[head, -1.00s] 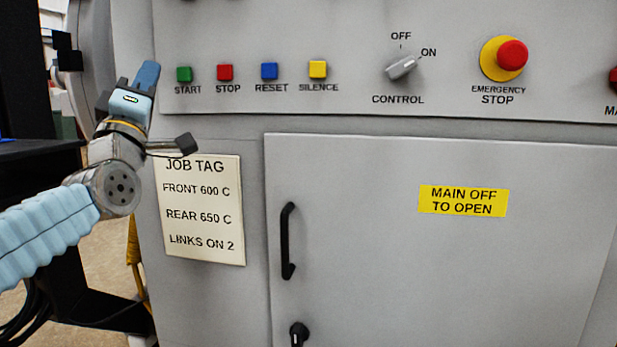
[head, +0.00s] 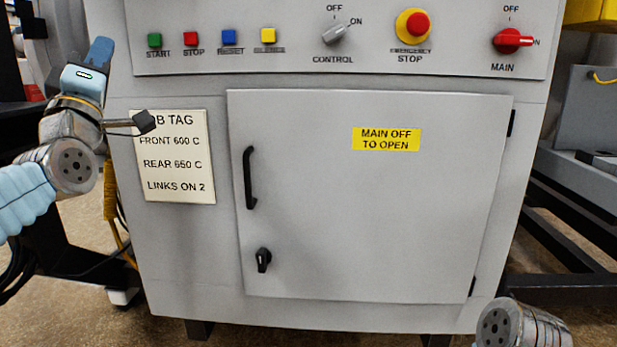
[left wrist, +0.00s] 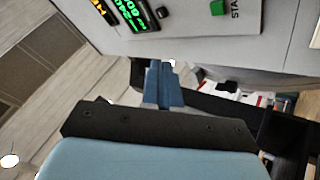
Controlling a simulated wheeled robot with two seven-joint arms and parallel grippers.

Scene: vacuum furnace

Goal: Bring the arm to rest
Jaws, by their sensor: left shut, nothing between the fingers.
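My left arm comes in from the left in the head view. Its gripper (head: 99,58) has blue fingers pointing up, left of the START button and in front of the cabinet's left edge. The left wrist view shows the same blue fingers (left wrist: 163,84) closed together with nothing between them. They are apart from the panel there. Part of my right arm (head: 520,325) shows at the bottom right of the head view; its gripper is out of view.
The grey furnace cabinet (head: 300,200) has a shut door with a handle (head: 249,178) and a latch knob (head: 263,260). Above are buttons, the CONTROL switch (head: 337,34), the emergency stop (head: 413,26) and the red MAIN switch (head: 512,40). A job tag (head: 172,160) hangs beside the left arm.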

